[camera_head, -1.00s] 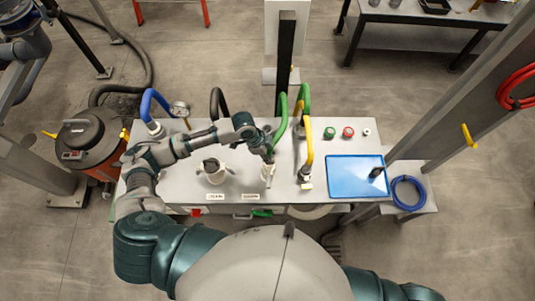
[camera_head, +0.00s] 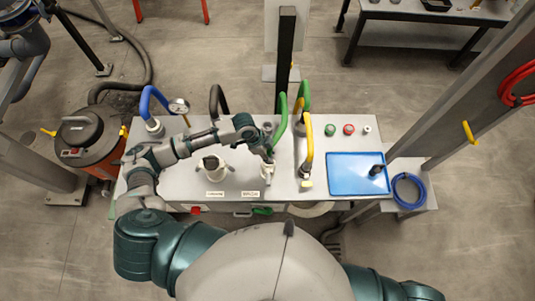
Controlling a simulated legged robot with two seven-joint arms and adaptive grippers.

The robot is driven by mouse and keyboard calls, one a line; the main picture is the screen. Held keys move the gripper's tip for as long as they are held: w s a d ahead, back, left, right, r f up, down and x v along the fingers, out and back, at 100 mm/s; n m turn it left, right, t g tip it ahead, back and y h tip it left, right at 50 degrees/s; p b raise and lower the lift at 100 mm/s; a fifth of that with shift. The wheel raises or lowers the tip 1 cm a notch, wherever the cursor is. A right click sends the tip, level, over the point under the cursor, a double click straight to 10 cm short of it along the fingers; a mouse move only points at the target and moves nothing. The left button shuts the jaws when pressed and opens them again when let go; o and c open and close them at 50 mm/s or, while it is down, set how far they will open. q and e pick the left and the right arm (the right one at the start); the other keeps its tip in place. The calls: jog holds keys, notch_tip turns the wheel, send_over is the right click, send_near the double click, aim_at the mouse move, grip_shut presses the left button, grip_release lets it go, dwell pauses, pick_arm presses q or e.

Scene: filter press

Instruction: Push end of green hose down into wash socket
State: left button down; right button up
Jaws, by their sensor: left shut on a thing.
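The green hose (camera_head: 282,117) arches above the table toward my left gripper (camera_head: 268,162). My left gripper is shut on the green hose near its end. A pale upright socket (camera_head: 267,176) stands directly below the gripper, behind a small white label on the table. The gripper partly covers the hose end and the socket mouth, so I cannot tell how far the end sits in the socket. My right gripper is not in view; only part of my right arm shows at the lower right.
A yellow hose (camera_head: 309,145) stands just right of the gripper. A white socket (camera_head: 213,167) with a dark mouth is to the left. Blue (camera_head: 150,100) and black (camera_head: 217,99) hoses rise behind my arm. A blue tray (camera_head: 357,175) lies at the right.

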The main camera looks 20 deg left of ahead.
pick_arm(q)
jog(key=c, duration=0.8)
grip_release()
jog(key=shift+a+r, duration=0.1)
jog(key=shift+r, duration=0.15)
jog(key=v, duration=1.1)
jog(key=shift+s+a+r, duration=0.1)
jog(key=shift+r, duration=0.2)
